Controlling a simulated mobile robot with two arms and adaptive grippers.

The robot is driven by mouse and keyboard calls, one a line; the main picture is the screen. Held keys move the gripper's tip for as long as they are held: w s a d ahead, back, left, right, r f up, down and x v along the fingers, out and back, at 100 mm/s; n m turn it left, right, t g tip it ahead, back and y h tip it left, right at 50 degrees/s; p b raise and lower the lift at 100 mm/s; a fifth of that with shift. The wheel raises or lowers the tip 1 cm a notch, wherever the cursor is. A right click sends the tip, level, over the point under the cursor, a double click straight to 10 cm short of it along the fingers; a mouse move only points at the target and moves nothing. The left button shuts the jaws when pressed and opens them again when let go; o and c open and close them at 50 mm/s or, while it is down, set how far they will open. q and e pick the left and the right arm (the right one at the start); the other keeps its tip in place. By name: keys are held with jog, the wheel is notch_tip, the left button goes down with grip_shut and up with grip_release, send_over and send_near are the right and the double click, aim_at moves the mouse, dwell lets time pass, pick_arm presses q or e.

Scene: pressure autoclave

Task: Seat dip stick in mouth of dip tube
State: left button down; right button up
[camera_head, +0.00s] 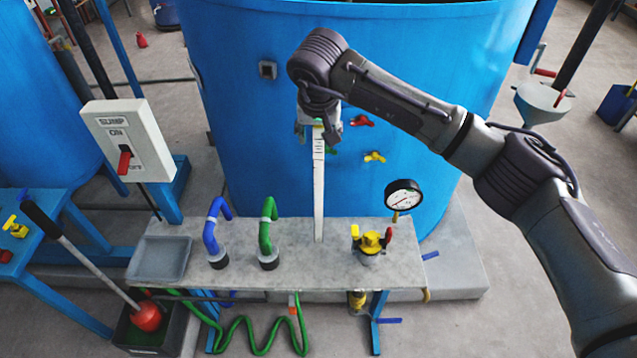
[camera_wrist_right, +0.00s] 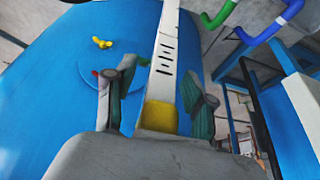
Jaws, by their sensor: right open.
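The dip stick (camera_head: 319,185) is a long white strip with dark marks. It stands close to upright, its lower end meeting the grey bench top (camera_head: 300,232). The mouth of the dip tube cannot be made out at that end, so how deep the stick sits is unclear. My right gripper (camera_head: 318,131) is at the stick's upper end, open. In the right wrist view the stick (camera_wrist_right: 166,60) and its yellow end part (camera_wrist_right: 160,116) lie between the spread fingers (camera_wrist_right: 156,98), with gaps on both sides. My left gripper is not in view.
A blue tank (camera_head: 250,140) stands behind the bench. A blue pipe (camera_head: 212,228) and a green pipe (camera_head: 267,228) rise left of the stick. A yellow valve (camera_head: 371,243) and a gauge (camera_head: 403,195) stand right. A grey tray (camera_head: 160,258) is at bench left.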

grip_shut()
dwell(0.6)
